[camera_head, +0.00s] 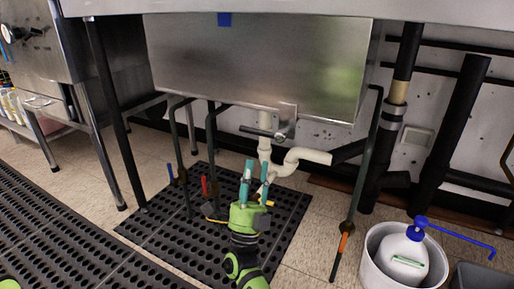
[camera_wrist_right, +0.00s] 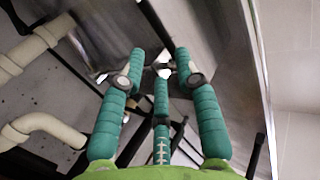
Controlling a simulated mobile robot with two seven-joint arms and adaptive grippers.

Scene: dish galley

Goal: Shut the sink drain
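The steel sink basin (camera_head: 255,60) hangs under the counter. Below it is a metal drain fitting with a small lever (camera_head: 281,134), above white drain pipes (camera_head: 300,157). My right gripper (camera_head: 258,169) is below and in front of the fitting, with teal fingers pointing up. In the right wrist view its fingers (camera_wrist_right: 160,63) are spread apart, with a small round metal part between the tips; I cannot tell whether they touch it. White pipes (camera_wrist_right: 40,48) show left of the fingers. The fingers of my left gripper are not visible.
Black perforated mats (camera_head: 150,228) cover the floor. Thin rods with coloured handles hang under the sink. A white bucket (camera_head: 372,245) with a blue-pump bottle (camera_head: 405,252) stands at lower right. Dark vertical pipes (camera_head: 385,135) and a table leg (camera_head: 115,130) flank the basin.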

